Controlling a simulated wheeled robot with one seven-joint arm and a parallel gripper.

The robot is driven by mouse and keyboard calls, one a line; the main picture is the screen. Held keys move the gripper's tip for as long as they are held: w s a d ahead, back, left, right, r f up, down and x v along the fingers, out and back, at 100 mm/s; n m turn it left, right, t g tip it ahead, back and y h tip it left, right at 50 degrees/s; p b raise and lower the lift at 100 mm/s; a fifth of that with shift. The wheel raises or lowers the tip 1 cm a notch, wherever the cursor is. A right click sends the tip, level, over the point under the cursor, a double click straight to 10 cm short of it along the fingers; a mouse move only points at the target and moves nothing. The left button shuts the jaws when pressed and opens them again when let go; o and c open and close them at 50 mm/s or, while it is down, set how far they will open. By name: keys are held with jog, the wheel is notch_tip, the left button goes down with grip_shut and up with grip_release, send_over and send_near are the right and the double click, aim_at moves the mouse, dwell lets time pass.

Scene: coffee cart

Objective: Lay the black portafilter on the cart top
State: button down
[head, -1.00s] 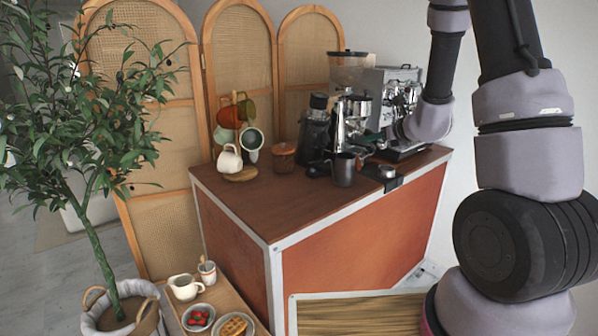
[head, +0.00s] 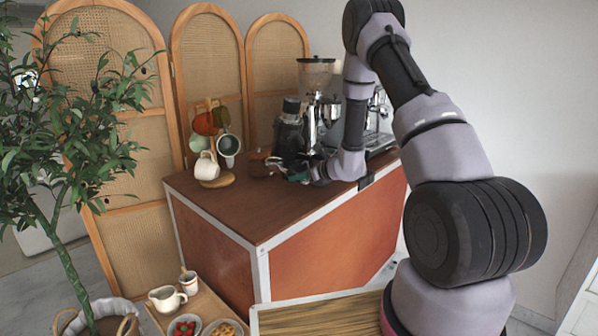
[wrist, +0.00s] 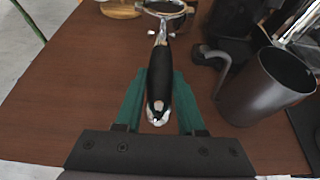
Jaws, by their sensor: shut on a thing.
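The black portafilter (wrist: 158,77) shows in the wrist view, its black handle between the green fingers of my gripper (wrist: 158,100) and its metal basket pointing away. My gripper is shut on the handle. In the head view my gripper (head: 298,174) is over the cart top (head: 231,205), near the machines, and the portafilter is hard to make out there. The brown cart top (wrist: 60,90) lies below the portafilter in the wrist view. I cannot tell whether the portafilter touches it.
A dark metal pitcher (wrist: 268,86) stands close to the right of my gripper. A black grinder (head: 290,130) and an espresso machine (head: 378,125) stand behind. A mug tree with a white mug (head: 207,166) is at the left. The front left of the cart top is clear.

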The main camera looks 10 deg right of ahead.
aim_at(300, 198)
jog(key=shift+f, duration=2.75)
jog(key=c, duration=0.5)
grip_release()
jog(key=shift+o, duration=0.3)
jog(key=shift+s+d+f, duration=0.1)
jog(key=v, duration=1)
jog(key=shift+s+d+r, duration=0.15)
jog(key=shift+r, duration=0.1)
